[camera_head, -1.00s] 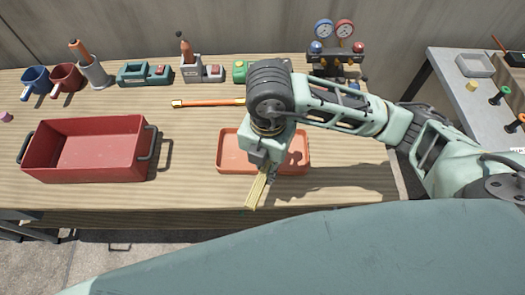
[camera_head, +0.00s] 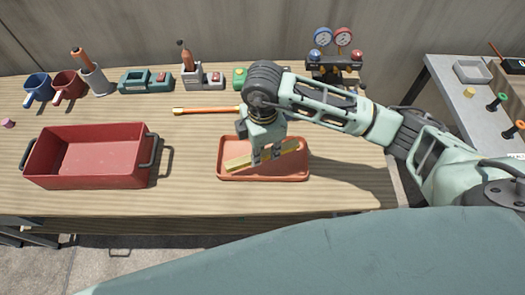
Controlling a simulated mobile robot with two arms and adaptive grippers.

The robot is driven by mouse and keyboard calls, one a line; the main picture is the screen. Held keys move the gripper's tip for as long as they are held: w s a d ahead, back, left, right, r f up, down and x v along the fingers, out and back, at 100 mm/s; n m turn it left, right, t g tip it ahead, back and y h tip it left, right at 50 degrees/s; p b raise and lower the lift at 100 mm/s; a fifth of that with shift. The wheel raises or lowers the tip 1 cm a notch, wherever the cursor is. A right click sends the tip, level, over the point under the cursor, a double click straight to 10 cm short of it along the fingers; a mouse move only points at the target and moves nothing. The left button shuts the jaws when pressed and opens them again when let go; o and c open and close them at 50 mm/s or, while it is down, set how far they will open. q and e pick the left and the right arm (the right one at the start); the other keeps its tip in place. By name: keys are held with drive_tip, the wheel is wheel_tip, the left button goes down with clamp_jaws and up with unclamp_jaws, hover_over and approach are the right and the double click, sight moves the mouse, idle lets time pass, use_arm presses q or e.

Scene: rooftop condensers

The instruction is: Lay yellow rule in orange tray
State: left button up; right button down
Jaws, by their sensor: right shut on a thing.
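The yellow rule (camera_head: 238,163) is a flat folded strip. It lies slanted across the inside of the shallow orange tray (camera_head: 262,175), its right end higher in the picture. I cannot tell whether it touches the tray floor. My right gripper (camera_head: 267,156) comes down over the tray and is shut on the middle of the rule. The fingers and wrist hide part of the rule and the tray's back rim. My left gripper is not in view.
A red bin (camera_head: 90,160) with dark handles stands at the left. An orange-handled tool (camera_head: 207,111) lies behind the tray. Mugs (camera_head: 68,86), holders and a gauge set (camera_head: 333,60) line the back. Bare wood lies between bin and tray.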

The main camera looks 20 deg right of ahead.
sight(262, 154)
drive_tip(key=shift+w+d+f, duration=0.15)
drive_tip(key=shift+w+f, duration=0.15)
drive_tip(key=shift+w, duration=0.2)
drive_tip(key=shift+w+d+f, duration=0.15)
drive_tip(key=shift+w+f, duration=0.15)
drive_tip(key=shift+w, duration=0.2)
drive_tip(key=shift+w+f, duration=0.1)
drive_tip(key=shift+f, duration=0.15)
wheel_tip(262, 154, down, 3)
drive_tip(key=shift+f+p, duration=0.15)
drive_tip(key=shift+p, duration=0.4)
drive_tip(key=shift+f, duration=0.2)
drive_tip(key=shift+f, duration=0.2)
drive_tip(key=c, duration=1.6)
unclamp_jaws()
drive_tip(key=shift+r, duration=0.1)
